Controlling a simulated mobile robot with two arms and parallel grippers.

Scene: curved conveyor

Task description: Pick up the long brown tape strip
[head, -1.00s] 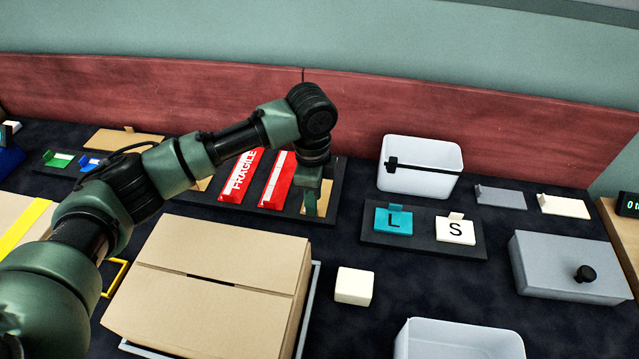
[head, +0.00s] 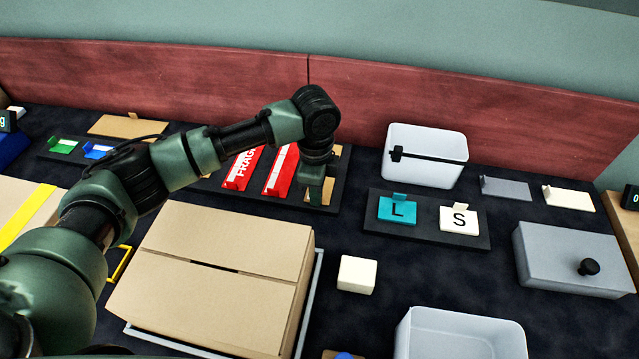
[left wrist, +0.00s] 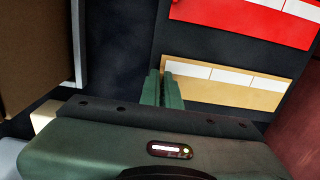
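The brown tape strip (left wrist: 240,98) lies flat on a dark board, beside a red strip (left wrist: 250,18), in the left wrist view. It has a white band along it. My left gripper (left wrist: 164,88) is at the strip's near end, its two fingers close together with a narrow gap. Whether they grip the strip's end tab cannot be made out. In the head view my left gripper (head: 316,190) reaches down over this strip and hides most of it. My right gripper is not in view.
Red FRAGILE strips (head: 281,171) lie left of my gripper. A large closed carton (head: 215,255) stands in front. A white cube (head: 357,274), a white bin (head: 425,170), a board with L and S cards (head: 375,236) and a grey box (head: 560,262) are to the right.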

